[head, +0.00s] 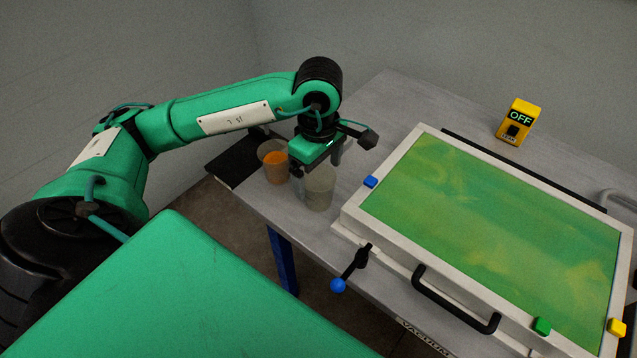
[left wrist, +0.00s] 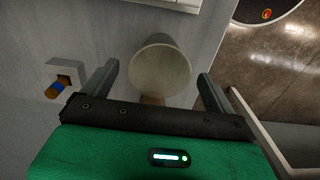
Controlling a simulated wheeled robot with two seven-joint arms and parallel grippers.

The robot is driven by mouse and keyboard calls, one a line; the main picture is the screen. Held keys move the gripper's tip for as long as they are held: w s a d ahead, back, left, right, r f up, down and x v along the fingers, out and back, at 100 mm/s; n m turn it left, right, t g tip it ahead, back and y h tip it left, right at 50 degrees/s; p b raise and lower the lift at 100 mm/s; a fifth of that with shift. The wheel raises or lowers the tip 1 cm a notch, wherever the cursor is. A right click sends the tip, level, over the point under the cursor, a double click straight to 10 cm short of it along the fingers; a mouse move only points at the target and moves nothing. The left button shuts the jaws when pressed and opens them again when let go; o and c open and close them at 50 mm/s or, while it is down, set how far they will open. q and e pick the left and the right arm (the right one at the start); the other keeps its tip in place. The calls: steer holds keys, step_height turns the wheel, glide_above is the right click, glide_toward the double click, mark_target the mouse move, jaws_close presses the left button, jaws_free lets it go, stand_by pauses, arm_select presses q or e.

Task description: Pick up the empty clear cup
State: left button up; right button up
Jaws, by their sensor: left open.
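The empty clear cup (head: 319,192) stands upright on the grey table, left of the white-framed bath. It looks greyish and see-through. My left gripper (head: 352,150) is over it, with its fingers open and pointing down. In the left wrist view a pale round cup (left wrist: 160,68), apparently the same one, lies between the two spread fingers of my left gripper (left wrist: 158,72). I see a gap on each side of it. The gripper partly hides the cup's top in the head view. My right gripper is not in view.
A cup with orange content (head: 275,165) stands close to the left of the clear cup. The bath (head: 345,222) with green liquid fills the table's right. A yellow switch box (head: 517,122) reads OFF. A blue-knobbed lever (head: 353,268) sticks out at the front.

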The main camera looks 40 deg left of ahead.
arm_select(q)
steer(key=shift+f, duration=1.25)
steer(key=c, duration=1)
steer(key=shift+r, duration=0.1)
steer(key=shift+c, duration=0.2)
